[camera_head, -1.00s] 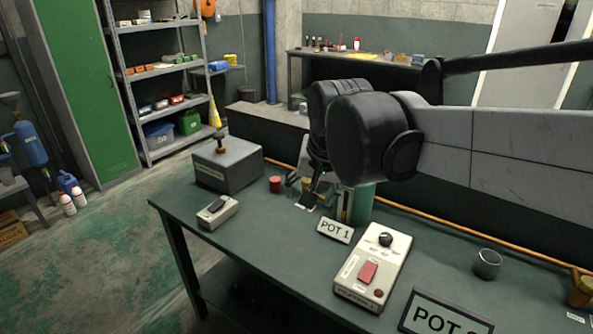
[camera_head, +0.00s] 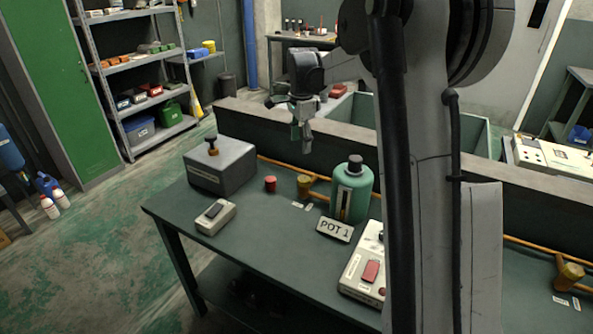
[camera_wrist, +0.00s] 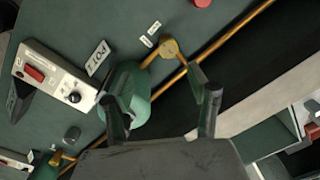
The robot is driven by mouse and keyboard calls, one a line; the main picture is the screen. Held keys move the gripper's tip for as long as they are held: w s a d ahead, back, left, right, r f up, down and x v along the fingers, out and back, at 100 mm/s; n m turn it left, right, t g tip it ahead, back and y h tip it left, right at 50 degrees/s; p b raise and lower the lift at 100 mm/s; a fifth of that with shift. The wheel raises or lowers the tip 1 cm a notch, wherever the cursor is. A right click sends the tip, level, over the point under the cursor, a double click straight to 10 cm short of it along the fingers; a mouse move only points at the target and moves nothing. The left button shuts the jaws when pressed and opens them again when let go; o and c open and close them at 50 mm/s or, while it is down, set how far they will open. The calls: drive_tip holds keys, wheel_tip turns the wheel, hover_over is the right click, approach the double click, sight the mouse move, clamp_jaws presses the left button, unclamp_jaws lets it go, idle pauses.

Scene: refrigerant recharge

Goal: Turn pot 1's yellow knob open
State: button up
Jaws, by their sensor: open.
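Pot 1 is a green cylinder (camera_head: 352,196) with a dark cap, behind the "POT 1" sign (camera_head: 334,229); it also shows in the wrist view (camera_wrist: 130,92). The yellow knob (camera_head: 304,185) sits on the orange pipe just left of the pot. In the wrist view the knob (camera_wrist: 169,47) lies beyond the fingertips, in the gap between them, with small white labels beside it. My gripper (camera_head: 302,146) is open and empty, pointing down, above and behind the bench's back edge. The left finger overlaps the pot in the wrist view (camera_wrist: 160,96). The knob's setting cannot be read.
A red cap (camera_head: 270,184) and a grey box with a knobbed top (camera_head: 220,166) stand left of the knob. A control box (camera_head: 363,272) is partly hidden by my arm. A low dark wall (camera_head: 250,124) runs behind the bench.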

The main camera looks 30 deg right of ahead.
sight(304, 178)
drive_tip(key=w+d+f, duration=0.1)
drive_tip(key=f, duration=0.4)
drive_tip(key=d+f+m, duration=0.1)
drive_tip(key=f, duration=0.5)
drive_tip(key=w+f+m, duration=0.1)
drive_tip(key=f, duration=0.4)
drive_tip(key=shift+w+d+f+g+p, duration=0.3)
drive_tip(key=shift+w+d+f+p, duration=0.05)
drive_tip(key=shift+d, duration=0.05)
drive_tip(key=c, duration=1.1)
